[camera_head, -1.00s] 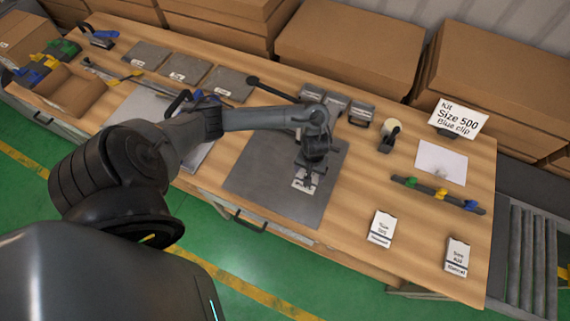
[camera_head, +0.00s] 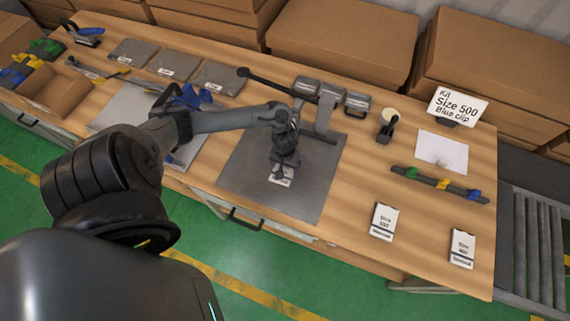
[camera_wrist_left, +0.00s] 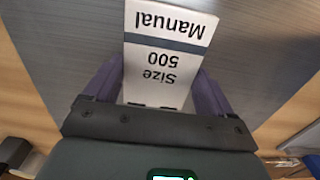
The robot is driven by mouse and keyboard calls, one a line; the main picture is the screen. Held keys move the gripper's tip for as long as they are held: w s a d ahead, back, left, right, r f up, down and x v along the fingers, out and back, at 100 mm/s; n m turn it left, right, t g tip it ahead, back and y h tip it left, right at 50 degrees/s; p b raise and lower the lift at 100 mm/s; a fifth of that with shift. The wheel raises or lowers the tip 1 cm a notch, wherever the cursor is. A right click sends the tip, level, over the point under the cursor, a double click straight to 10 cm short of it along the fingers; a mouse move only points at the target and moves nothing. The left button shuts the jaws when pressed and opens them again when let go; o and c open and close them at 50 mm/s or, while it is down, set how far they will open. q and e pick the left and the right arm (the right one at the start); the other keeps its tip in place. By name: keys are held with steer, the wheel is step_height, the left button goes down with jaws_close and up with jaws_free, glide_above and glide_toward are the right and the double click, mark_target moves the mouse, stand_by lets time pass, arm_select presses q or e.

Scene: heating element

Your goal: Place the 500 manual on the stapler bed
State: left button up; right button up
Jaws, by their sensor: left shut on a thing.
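The 500 manual (camera_wrist_left: 165,55), a white booklet with a dark band and the words "Size 500 Manual", is held between the fingers of my left gripper (camera_head: 283,169). In the head view the manual (camera_head: 281,181) shows just below the gripper, over the middle of a dark grey plate (camera_head: 309,193), apparently the stapler bed. I cannot tell whether the manual touches the plate. The stapler (camera_head: 325,110), with a long black-knobbed lever, stands at the plate's back edge. In the wrist view the gripper's purple fingers flank the manual. My right gripper is not in view.
Two other manuals (camera_head: 383,221) (camera_head: 462,247) lie at the front right. A clip rail (camera_head: 438,184), white sheet (camera_head: 440,151) and kit sign (camera_head: 457,106) are at the right. A cardboard tray (camera_head: 55,91) stands at the left.

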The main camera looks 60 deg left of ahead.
mark_target(285, 168)
arm_select(q)
steer(key=shift+f, duration=0.1)
steer(key=o, duration=0.9)
steer(key=shift+f, duration=0.1)
step_height(285, 168, up, 11)
steer(key=p, duration=0.4)
steer(key=w+d+r+m+t+h, duration=0.15)
steer(key=d+m, duration=0.25)
steer(key=d, duration=0.5)
steer(key=w+d+m+t, duration=0.1)
steer(key=d+m+t, duration=0.2)
steer(key=d, duration=0.7)
steer(key=s+r+m+y, duration=0.1)
steer(key=s+r+m, duration=0.2)
steer(key=s+r, duration=0.6)
steer(key=shift+s+d+r+g+p, duration=0.15)
steer(key=shift+s+d+g+p, duration=0.3)
steer(key=shift+s, duration=0.1)
